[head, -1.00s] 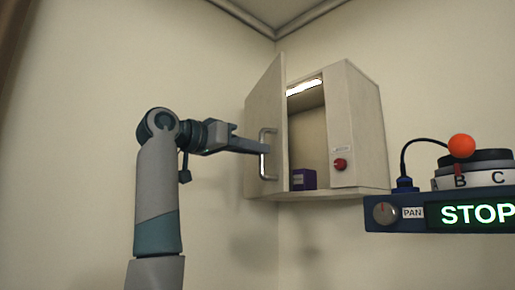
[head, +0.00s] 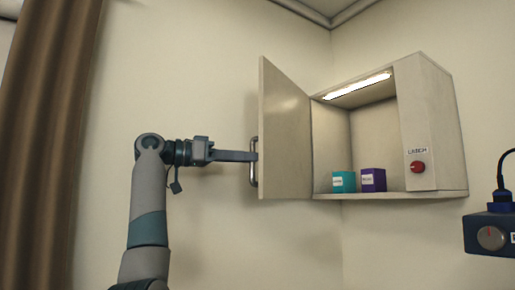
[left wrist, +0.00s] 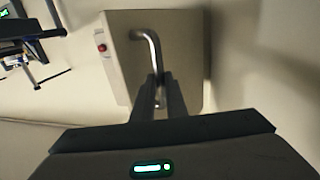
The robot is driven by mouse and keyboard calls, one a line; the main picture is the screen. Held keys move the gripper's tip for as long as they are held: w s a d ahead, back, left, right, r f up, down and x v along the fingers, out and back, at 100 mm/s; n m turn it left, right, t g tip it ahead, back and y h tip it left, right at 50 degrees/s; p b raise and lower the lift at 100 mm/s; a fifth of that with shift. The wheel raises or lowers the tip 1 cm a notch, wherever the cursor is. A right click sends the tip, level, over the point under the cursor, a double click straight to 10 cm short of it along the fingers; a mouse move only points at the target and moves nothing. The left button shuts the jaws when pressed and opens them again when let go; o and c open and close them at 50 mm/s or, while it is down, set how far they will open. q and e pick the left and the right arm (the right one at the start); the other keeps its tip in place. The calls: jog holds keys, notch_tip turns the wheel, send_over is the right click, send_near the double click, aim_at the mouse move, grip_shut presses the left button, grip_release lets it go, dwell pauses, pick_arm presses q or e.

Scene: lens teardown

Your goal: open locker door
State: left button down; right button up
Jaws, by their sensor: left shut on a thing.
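The locker (head: 430,110) is a pale wall cabinet with a lit strip inside. Its door (head: 285,125) stands wide open, swung out to the left on the side facing me. A metal bar handle (head: 254,170) is on the door's outer face. My left gripper (head: 254,156) is shut on this handle. In the left wrist view the handle (left wrist: 150,45) runs down between the two fingers, against the door's outer face (left wrist: 185,55). My right gripper is not in view.
A teal box (head: 344,182) and a purple box (head: 373,180) stand on the locker floor. A red knob (head: 417,167) under a small label is on its right front panel. A blue control unit (head: 490,236) is at the right edge. A brown curtain (head: 45,140) hangs at the left.

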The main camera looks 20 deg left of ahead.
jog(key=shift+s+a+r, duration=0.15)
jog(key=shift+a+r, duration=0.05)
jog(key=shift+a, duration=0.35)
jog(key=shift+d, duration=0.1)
